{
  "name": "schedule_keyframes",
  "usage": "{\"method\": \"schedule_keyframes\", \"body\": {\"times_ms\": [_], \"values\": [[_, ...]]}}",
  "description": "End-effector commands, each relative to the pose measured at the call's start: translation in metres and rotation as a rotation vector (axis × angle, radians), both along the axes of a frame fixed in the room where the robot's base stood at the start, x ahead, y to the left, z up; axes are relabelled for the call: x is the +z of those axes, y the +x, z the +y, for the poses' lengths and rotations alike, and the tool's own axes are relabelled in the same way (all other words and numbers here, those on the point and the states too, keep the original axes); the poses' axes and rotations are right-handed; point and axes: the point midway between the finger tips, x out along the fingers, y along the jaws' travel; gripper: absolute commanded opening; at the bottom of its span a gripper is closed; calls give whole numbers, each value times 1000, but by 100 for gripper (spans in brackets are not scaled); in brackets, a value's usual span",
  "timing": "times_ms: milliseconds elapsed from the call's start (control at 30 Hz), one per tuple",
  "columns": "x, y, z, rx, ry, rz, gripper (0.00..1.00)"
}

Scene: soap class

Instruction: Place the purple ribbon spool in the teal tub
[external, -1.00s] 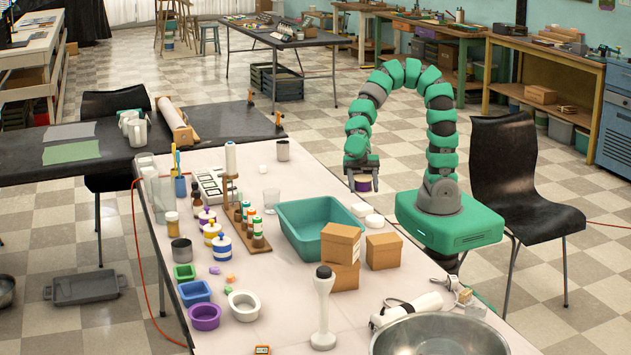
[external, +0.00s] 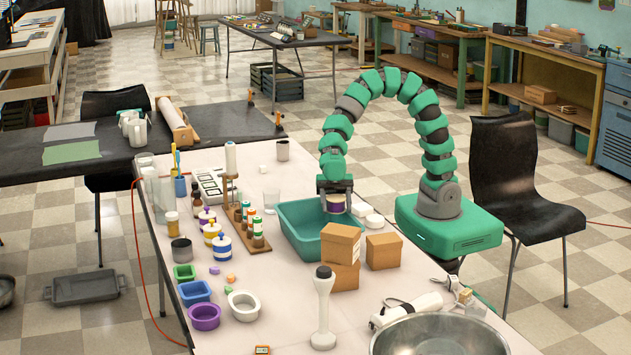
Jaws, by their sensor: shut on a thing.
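The purple ribbon spool (external: 335,204) has a pale top and a purple side. My gripper (external: 335,190) points down and is shut on the spool. It holds the spool over the right part of the teal tub (external: 290,230), near its back right rim. I cannot tell exactly how high the spool is above the tub floor. The tub is open at the top, and its visible left part is empty. Its front right corner is hidden behind cardboard boxes.
Stacked cardboard boxes (external: 341,243) stand against the tub's front right, with another box (external: 383,251) beside them. White round pieces (external: 374,221) lie right of the tub. A wooden rack of bottles (external: 247,226) stands to its left. A large metal bowl (external: 437,336) is at the front right.

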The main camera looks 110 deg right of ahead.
Motion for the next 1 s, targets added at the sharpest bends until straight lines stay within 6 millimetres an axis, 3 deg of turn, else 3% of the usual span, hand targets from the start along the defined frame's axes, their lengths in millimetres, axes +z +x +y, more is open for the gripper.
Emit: {"method": "schedule_keyframes", "body": {"times_ms": [100, 867, 900, 967, 1000], "values": [[-10, 0, 0, 1, -1, 1, 33], [-17, 0, 0, -1, 1, -1, 33], [-17, 0, 0, -1, 0, 0, 64], [-16, 0, 0, -1, 0, 0, 77], [-16, 0, 0, -1, 0, 0, 77]]}}
